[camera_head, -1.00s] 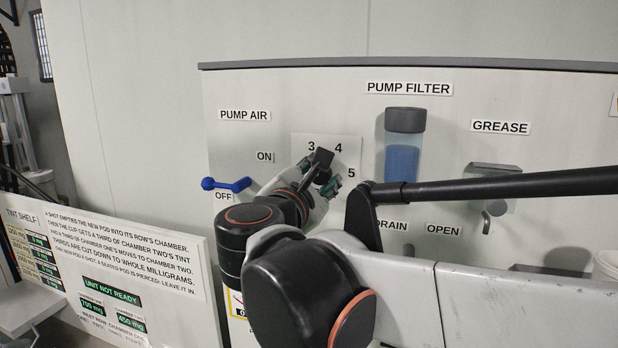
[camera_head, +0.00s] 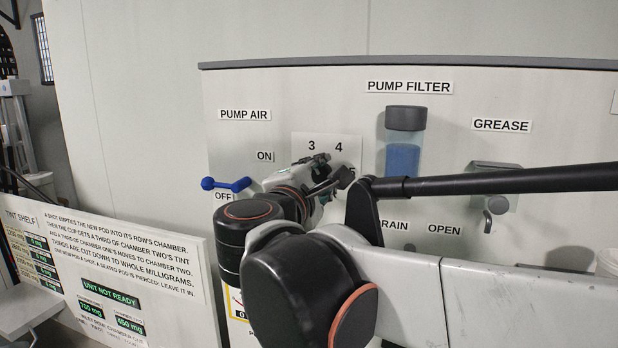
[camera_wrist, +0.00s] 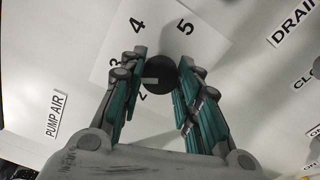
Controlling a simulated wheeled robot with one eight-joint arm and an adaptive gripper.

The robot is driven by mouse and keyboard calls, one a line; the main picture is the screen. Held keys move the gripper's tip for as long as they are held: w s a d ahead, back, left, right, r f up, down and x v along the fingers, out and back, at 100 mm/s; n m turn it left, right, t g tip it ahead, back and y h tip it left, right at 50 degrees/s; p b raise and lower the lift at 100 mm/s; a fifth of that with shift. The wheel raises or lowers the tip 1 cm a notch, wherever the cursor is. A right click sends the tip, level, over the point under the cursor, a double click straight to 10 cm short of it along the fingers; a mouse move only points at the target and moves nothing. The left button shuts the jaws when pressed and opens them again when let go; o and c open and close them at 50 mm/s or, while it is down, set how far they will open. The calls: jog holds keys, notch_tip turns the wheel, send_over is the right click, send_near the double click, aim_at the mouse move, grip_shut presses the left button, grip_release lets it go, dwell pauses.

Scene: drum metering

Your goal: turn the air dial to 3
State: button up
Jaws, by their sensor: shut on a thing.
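The air dial is a round black knob (camera_wrist: 161,75) on a white number plate (camera_wrist: 106,75), seen in the wrist view. The numbers 3, 4 and 5 show around it, and a partly covered digit, seemingly 2, sits below left. A short pale mark on the knob faces left and slightly down, between that digit and 3. My gripper (camera_wrist: 160,70) has its green-padded fingers closed on both sides of the knob. In the head view my gripper (camera_head: 328,178) is in front of the number plate (camera_head: 327,140) and hides the knob.
A blue pump air lever (camera_head: 227,184) is left of the plate, between the ON and OFF labels. The pump filter (camera_head: 404,142) with blue liquid is to the right. A grease fitting (camera_head: 493,188) is farther right.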

jog(key=o, duration=1.1)
jog(key=shift+c, duration=0.2)
jog(key=v, duration=1.2)
